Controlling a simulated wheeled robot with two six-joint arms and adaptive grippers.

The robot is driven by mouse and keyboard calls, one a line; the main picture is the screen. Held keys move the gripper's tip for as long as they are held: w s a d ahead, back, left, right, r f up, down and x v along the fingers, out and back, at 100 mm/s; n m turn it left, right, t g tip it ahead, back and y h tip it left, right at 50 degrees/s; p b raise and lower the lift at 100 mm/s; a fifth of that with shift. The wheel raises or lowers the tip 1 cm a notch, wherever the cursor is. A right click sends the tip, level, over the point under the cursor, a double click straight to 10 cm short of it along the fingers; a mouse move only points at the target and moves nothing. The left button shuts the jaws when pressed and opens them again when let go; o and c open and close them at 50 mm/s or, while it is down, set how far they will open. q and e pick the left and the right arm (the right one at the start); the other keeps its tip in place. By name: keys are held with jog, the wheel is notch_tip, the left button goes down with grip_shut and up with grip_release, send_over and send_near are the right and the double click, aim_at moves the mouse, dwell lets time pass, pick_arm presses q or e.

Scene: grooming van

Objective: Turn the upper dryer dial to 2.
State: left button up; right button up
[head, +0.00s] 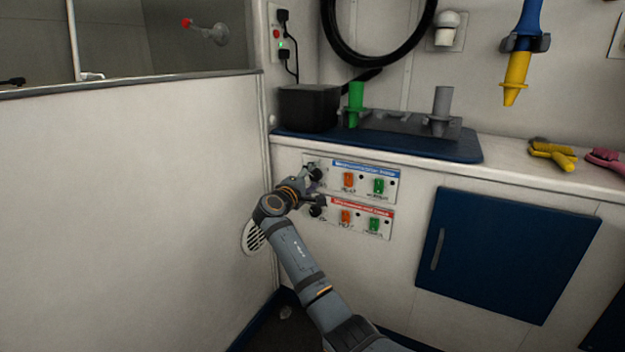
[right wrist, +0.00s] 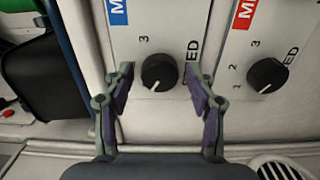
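The upper dryer dial (right wrist: 158,72) is a round black knob on the panel with the blue label (head: 365,170). In the right wrist view it sits between the two fingers of my right gripper (right wrist: 160,75). The fingers are spread, with a gap on each side of the knob. Its pale mark points toward the bottom of that view, slightly left. A printed 3 shows beside it; other numbers there are hidden. In the head view my right gripper (head: 318,184) is at the panels' left end and partly covers the dial. My left gripper is out of view.
The lower dial (right wrist: 267,76) is on the red-labelled panel (head: 362,214), close beside the right finger in the wrist view. Orange and green switches sit right of the dials. A round vent (head: 253,238) is below left. The counter with a blue mat (head: 455,150) overhangs above.

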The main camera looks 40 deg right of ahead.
jog(key=c, duration=0.9)
jog(key=shift+m, duration=0.3)
jog(key=shift+f+m, duration=0.1)
jog(key=shift+m, duration=0.9)
jog(key=m+b, duration=0.1)
jog(key=m, duration=0.1)
jog(key=shift+m, duration=0.4)
jog(key=m+b, duration=0.2)
jog(key=m, duration=0.1)
jog(key=shift+f, duration=0.1)
jog(key=shift+m+b, duration=0.55)
jog(key=shift+m, duration=1.25)
